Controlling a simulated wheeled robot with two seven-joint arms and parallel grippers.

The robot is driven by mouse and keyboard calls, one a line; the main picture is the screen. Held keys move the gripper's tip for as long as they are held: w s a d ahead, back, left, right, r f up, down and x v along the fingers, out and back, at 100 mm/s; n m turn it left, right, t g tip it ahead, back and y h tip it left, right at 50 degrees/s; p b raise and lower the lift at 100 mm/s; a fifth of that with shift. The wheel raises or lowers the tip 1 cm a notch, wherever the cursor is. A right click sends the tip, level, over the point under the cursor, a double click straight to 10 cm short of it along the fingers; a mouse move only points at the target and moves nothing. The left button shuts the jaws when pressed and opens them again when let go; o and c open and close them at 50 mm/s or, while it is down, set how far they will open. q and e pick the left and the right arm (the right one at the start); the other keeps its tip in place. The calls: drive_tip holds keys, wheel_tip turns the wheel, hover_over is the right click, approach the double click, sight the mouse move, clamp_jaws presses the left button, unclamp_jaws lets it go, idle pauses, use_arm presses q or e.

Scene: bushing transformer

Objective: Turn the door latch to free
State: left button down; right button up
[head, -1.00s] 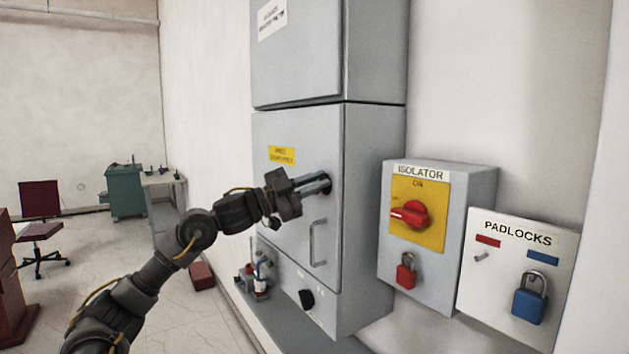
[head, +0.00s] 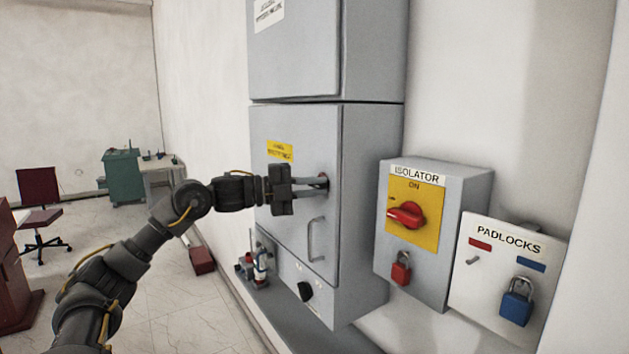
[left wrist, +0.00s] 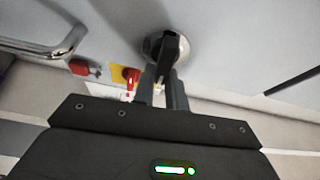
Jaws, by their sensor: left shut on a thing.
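The door latch (left wrist: 168,46) is a dark knob on a round metal base on the grey cabinet door (head: 285,190). It shows in the left wrist view at top centre. In the head view it is mostly hidden by the gripper's fingers. My left gripper (head: 322,182) is at the latch, and in the left wrist view its fingers (left wrist: 163,88) are shut on the dark knob. The metal door handle (head: 317,240) stands below the latch, apart from the gripper. My right gripper is not in view.
An isolator box (head: 440,215) with a red rotary switch (head: 407,214) and a red padlock (head: 401,270) is right of the cabinet. A padlocks board (head: 490,290) holds a blue padlock (head: 516,304). A small black knob (head: 305,291) sits low on the cabinet.

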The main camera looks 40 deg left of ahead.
use_arm(q)
drive_tip(key=shift+m, duration=0.4)
drive_tip(key=c, duration=1.4)
unclamp_jaws()
drive_tip(key=shift+f, duration=0.1)
drive_tip(key=shift+c, duration=0.2)
drive_tip(key=shift+s+a+f, duration=0.1)
drive_tip(key=shift+s+a, duration=0.05)
drive_tip(key=b+v, duration=0.7)
drive_tip(key=v, duration=0.3)
drive_tip(key=shift+s+a+r, duration=0.15)
drive_tip(key=shift+r, duration=0.1)
